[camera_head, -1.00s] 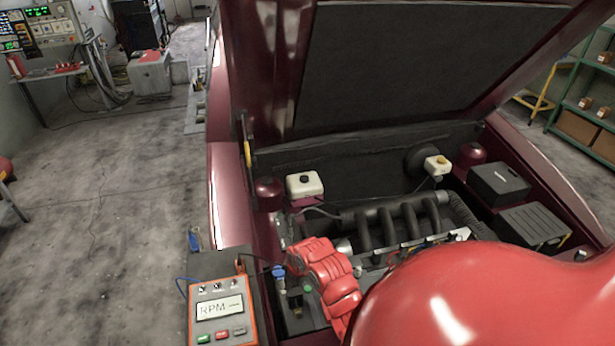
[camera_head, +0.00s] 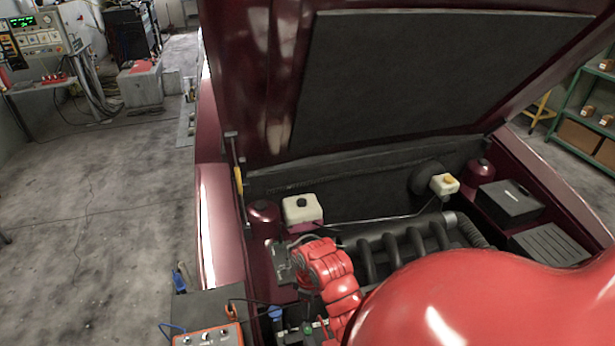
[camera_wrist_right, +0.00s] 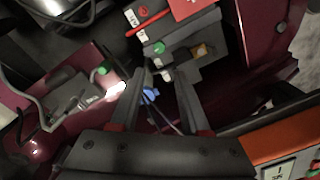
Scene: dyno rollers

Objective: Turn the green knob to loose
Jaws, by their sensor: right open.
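A small green knob (camera_head: 308,329) shows low in the engine bay in the head view, beside a blue cap (camera_head: 275,312). I cannot tell for sure which matches the head view. My right gripper (camera_wrist_right: 163,76) is open, with nothing between its fingers; a blue piece (camera_wrist_right: 151,92) shows below them. In the head view the right gripper (camera_head: 307,312) is mostly hidden under my red arm. My left gripper is out of view.
The raised hood (camera_head: 420,80) stands over the bay. Engine pipes (camera_head: 395,250), a white reservoir (camera_head: 302,209) and a black box (camera_head: 510,202) lie around my arm. An orange meter (camera_head: 210,335) is at the bottom left, with cables nearby.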

